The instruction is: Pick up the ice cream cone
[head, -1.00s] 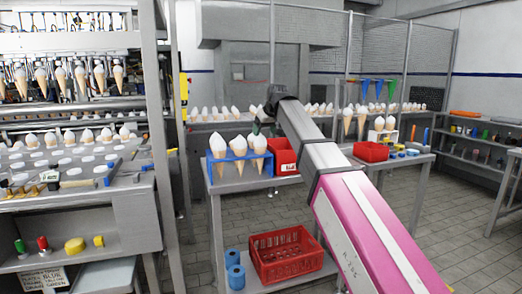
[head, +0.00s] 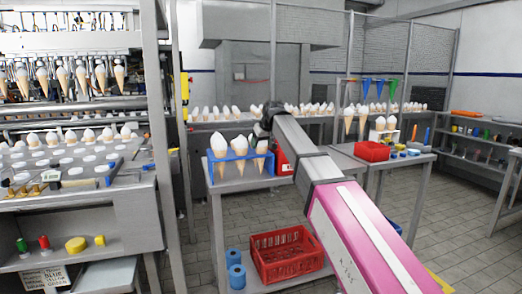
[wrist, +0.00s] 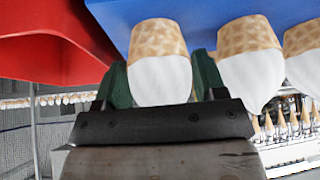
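Several ice cream cones stand in a blue rack (head: 229,178) on a grey table in the head view. The rightmost ice cream cone (head: 261,147), white on top with a tan cone below, is beside my gripper (head: 262,130). The wrist view appears upside down. There, this cone (wrist: 160,70) sits between the two green fingers of my gripper (wrist: 163,80), still in the blue rack (wrist: 210,12). The fingers are open on either side of its white top. Contact cannot be made out. In the head view my arm hides most of the fingers.
A red bin (head: 282,164) stands right of the rack, partly behind my arm; it also shows in the wrist view (wrist: 50,55). A neighbouring cone (wrist: 250,62) is close to one finger. A red crate (head: 285,262) and blue rolls (head: 235,268) are on the lower shelf.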

